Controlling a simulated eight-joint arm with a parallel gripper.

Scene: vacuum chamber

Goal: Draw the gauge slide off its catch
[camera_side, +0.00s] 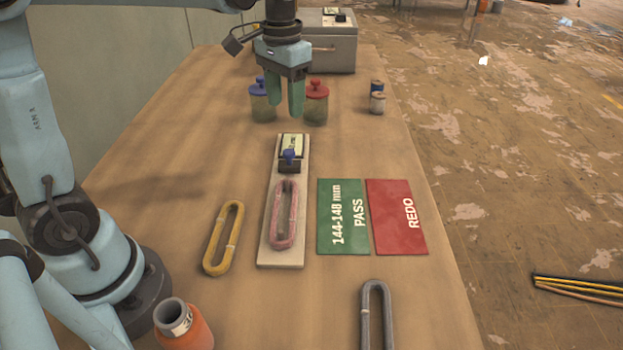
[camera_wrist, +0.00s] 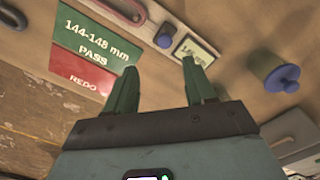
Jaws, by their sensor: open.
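The gauge is a pale board (camera_side: 285,258) on the bench with a dark slide (camera_side: 290,167) near its far end. A blue knob (camera_side: 290,155) stands on the slide, and it also shows in the wrist view (camera_wrist: 163,40). A light label plate (camera_side: 292,141) is just beyond the knob. A pink loop (camera_side: 275,222) lies on the board on the near side of the slide. My gripper (camera_side: 284,113) is open and empty, pointing down above the bench beyond the far end of the board. Its two green fingers (camera_wrist: 158,68) are apart in the wrist view. The catch is not distinct.
A green PASS mat (camera_side: 338,235) and a red REDO mat (camera_side: 397,240) lie right of the board. A yellow loop (camera_side: 212,252) lies left, a grey loop (camera_side: 365,325) in front. Blue-lidded (camera_side: 262,103) and red-lidded (camera_side: 316,108) jars stand close to my gripper. A grey box (camera_side: 330,52) stands behind.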

